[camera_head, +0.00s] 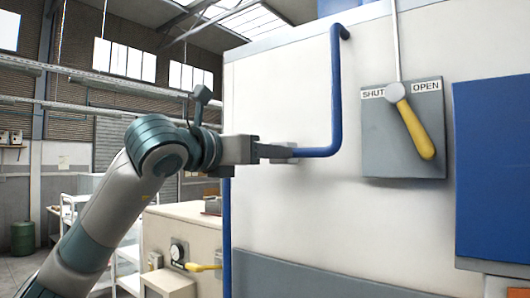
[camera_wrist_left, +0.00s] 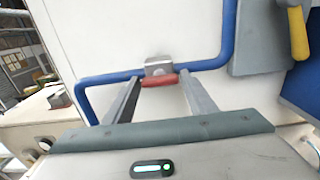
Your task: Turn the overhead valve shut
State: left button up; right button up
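A yellow lever (camera_head: 415,125) is pivoted on a grey plate (camera_head: 385,140) labelled SHUT at left and OPEN at right; it hangs down and slightly right, below OPEN. The lever also shows at the top right of the left wrist view (camera_wrist_left: 297,32). My left gripper (camera_head: 283,151) is at the blue pipe, well left of the lever. In the left wrist view its fingers are apart, with a small red part (camera_wrist_left: 160,81) under a grey bracket (camera_wrist_left: 158,66) at their tips. I cannot tell whether the fingers touch it. My right gripper is out of view.
The blue pipe (camera_head: 336,90) runs down the white cabinet wall (camera_head: 280,90) and bends left. A blue panel (camera_head: 492,170) stands right of the plate. A thin rod (camera_head: 396,40) rises from the lever pivot. A beige cabinet with a gauge (camera_head: 178,252) stands low left.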

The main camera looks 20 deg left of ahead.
pick_arm(q)
jog(key=c, duration=0.6)
jog(key=m+b, duration=0.9)
jog(key=m, duration=0.9)
dwell(0.5)
jog(key=o, duration=1.1)
